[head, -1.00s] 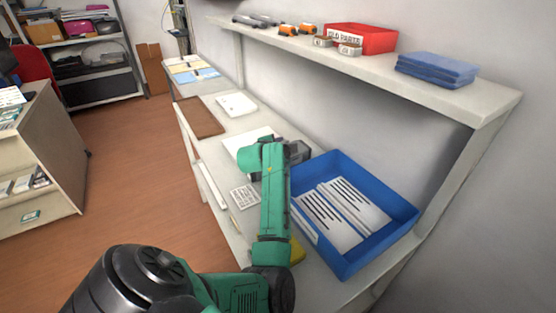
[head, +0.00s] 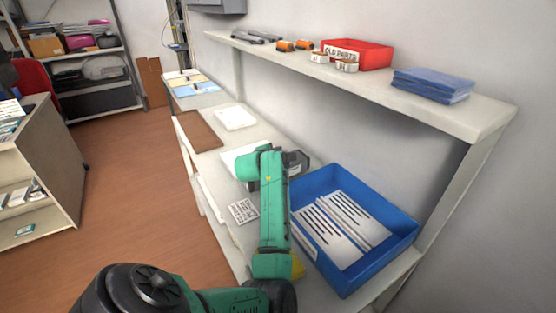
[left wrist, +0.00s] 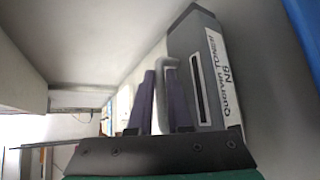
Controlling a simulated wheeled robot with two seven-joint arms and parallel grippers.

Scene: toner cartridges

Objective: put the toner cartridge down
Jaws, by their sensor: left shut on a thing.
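The toner cartridge (left wrist: 203,65) is a grey box with a white label reading "TONER N6" in the left wrist view. In the head view a dark grey part of the toner cartridge (head: 298,162) shows just past my green left arm, above the bench behind the blue tray. My left gripper (left wrist: 162,92) has its two purple fingers shut on a light grey handle-like part at the cartridge's near side. In the head view the arm hides the fingers. I cannot tell whether the cartridge touches the bench. My right gripper is not in view.
A blue tray (head: 401,239) with slotted white inserts stands at the bench's near end. A shelf (head: 430,108) above holds a red "OLD PARTS" box (head: 372,57) and blue folders (head: 432,86). A label sheet (head: 243,211), white pad (head: 235,118) and brown board (head: 198,131) lie on the bench.

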